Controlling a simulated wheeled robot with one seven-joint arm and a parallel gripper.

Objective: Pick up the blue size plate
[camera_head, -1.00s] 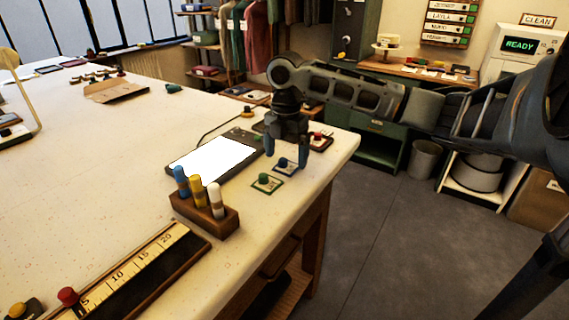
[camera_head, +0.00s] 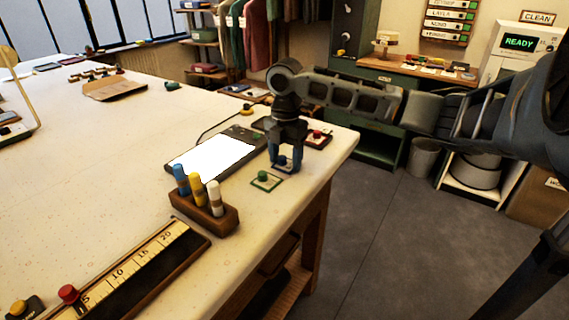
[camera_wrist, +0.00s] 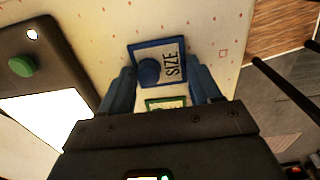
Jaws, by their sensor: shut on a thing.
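The blue size plate (camera_wrist: 174,51) is a small card with a blue frame, the word SIZE and a round blue knob (camera_wrist: 149,71). In the head view the plate (camera_head: 284,161) is partly covered by my fingers, at the table's right side. My gripper (camera_head: 285,163) points down over it, shut on the plate. In the wrist view my gripper (camera_wrist: 161,74) has one finger on each side of the plate. The plate appears at table level; any gap under it cannot be told.
A green-framed plate (camera_head: 266,181) lies just in front, and a red-knobbed plate (camera_head: 318,138) behind to the right. A bright tablet (camera_head: 212,158) lies to the left. A wooden block with several markers (camera_head: 207,212) stands nearer. The table's edge is close on the right.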

